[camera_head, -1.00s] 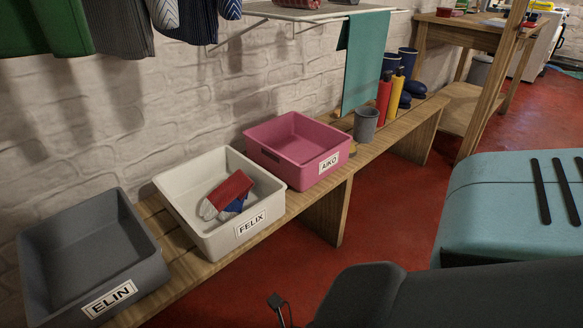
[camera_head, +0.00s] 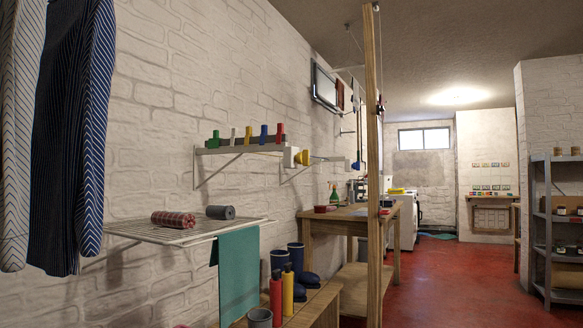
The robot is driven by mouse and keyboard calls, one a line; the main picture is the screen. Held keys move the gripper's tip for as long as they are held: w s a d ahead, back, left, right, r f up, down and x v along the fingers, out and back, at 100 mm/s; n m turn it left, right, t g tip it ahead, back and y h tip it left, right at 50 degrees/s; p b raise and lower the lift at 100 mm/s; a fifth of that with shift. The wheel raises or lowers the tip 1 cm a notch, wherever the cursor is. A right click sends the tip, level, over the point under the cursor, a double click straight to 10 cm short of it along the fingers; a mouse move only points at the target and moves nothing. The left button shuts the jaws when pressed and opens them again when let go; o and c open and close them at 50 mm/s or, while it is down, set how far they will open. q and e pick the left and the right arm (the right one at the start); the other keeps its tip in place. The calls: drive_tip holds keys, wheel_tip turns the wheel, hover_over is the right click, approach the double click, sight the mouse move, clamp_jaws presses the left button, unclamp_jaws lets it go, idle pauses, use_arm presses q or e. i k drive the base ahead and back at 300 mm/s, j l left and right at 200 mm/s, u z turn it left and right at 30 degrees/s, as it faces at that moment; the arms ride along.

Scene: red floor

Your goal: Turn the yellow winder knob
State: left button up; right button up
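The yellow winder knob (camera_head: 304,157) is a small round knob. It sits at the right end of a wall-mounted shelf (camera_head: 240,149), on or just beside a small white box (camera_head: 290,157). It is small in this view, so its turn angle cannot be told. Neither of my grippers is in the head view, and nothing of mine touches the knob.
A wire rack (camera_head: 180,232) with rolled cloths and a hanging green towel (camera_head: 238,275) juts from the wall, left of and below the knob. A wooden post (camera_head: 374,170) stands to the right. Bottles and boots stand on a bench below. Red floor (camera_head: 440,275) is open at right.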

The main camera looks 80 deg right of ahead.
sight(304, 158)
drive_tip(key=i+l, duration=0.25)
drive_tip(key=i, duration=0.25)
drive_tip(key=z, duration=2.45)
